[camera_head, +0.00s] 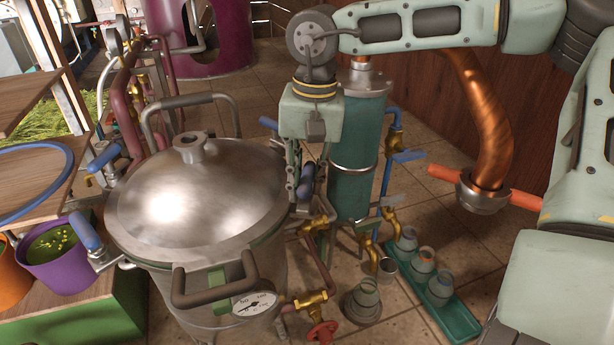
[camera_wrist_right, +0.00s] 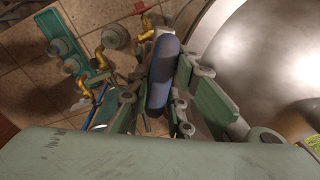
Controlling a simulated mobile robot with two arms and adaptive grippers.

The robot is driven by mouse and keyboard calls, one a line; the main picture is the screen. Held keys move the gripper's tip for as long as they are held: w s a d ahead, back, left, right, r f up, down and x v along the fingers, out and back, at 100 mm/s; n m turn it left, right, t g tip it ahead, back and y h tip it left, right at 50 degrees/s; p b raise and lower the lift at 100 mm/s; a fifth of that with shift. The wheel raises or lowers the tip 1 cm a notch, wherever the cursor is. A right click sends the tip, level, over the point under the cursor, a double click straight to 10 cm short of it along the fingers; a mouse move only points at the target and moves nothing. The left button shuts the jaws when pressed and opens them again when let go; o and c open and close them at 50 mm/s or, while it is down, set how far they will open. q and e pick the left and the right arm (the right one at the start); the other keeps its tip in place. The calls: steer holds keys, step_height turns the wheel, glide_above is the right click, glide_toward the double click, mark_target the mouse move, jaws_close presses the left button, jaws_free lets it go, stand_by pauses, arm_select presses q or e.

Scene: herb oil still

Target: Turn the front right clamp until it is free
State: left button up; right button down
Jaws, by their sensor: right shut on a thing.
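The steel still pot has a domed lid (camera_head: 195,190) with a knob on top. My right gripper (camera_head: 303,190) reaches down at the lid's right edge. It is shut on the dark blue handle of the front right clamp (camera_head: 307,180). In the right wrist view, the blue handle (camera_wrist_right: 162,75) lies between the fingers of my right gripper (camera_wrist_right: 158,98), beside the lid's edge. The fingers partly hide the clamp's metal base in the head view. My left gripper is not in view.
A green condenser (camera_head: 355,150) and brass taps stand close right of my gripper. A green tray (camera_head: 455,322) holds several small bottles. A purple pot (camera_head: 62,262) stands left.

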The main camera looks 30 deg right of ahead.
mark_target(312, 174)
steer(key=shift+r, duration=0.1)
steer(key=c, duration=1.6)
jaws_free()
steer(key=shift+c, duration=0.2)
step_height(312, 174, up, 12)
steer(key=shift+s+d, duration=0.25)
steer(key=shift+d, duration=0.05)
